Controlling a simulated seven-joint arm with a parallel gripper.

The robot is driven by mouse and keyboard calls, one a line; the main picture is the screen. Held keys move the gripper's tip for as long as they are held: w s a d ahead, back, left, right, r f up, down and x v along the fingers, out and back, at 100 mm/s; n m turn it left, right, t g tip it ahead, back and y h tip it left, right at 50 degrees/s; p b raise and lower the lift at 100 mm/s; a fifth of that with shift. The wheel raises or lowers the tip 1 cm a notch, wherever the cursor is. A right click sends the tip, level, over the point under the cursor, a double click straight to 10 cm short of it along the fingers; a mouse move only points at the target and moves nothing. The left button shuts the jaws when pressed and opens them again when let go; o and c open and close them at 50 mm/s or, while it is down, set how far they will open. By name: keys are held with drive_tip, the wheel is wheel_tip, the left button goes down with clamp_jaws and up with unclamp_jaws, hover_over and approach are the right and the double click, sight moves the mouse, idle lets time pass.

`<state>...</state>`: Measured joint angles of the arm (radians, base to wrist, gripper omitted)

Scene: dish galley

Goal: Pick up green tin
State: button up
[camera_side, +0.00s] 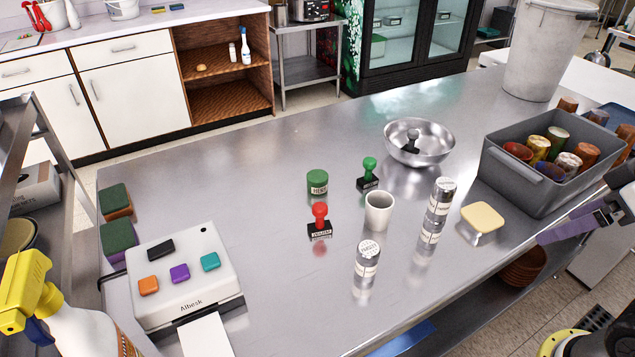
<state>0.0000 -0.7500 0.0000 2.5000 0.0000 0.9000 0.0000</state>
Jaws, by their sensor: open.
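The green tin (317,184) is a short round tin with a green lid and a pale label band. It stands upright on the steel table (270,260), near the middle of the picture. A red-handled stamp (320,219) stands just in front of it, apart from it. A green-handled stamp (368,173) stands to its right. Nothing covers the tin's top, and its sides look clear.
A white cup (379,211), a tall tin stack (437,212), a short tin (366,259) and a yellow-topped tub (482,218) stand right of the tin. A steel bowl (419,139) and grey crate (525,190) lie beyond. A button box (184,273) stands left.

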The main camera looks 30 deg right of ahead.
drive_tip(key=w+a+r+n+t+y, duration=0.1)
drive_tip(key=w+a+r+n, duration=0.15)
drive_tip(key=w+r, duration=0.5)
drive_tip(key=w+a+r+n+y, duration=0.1)
drive_tip(key=w+r+n, duration=0.3)
drive_tip(key=w, duration=0.7)
drive_tip(key=n+g, duration=0.1)
drive_tip(key=g, duration=0.2)
hover_over(317, 175)
drive_tip(key=s+d, duration=0.1)
drive_tip(key=s, duration=0.1)
drive_tip(key=shift+y, duration=0.4)
wheel_tip(317, 175, down, 24)
drive_tip(key=shift+d, duration=0.1)
drive_tip(key=shift+x, duration=3.1)
drive_tip(key=shift+d, duration=0.1)
clamp_jaws()
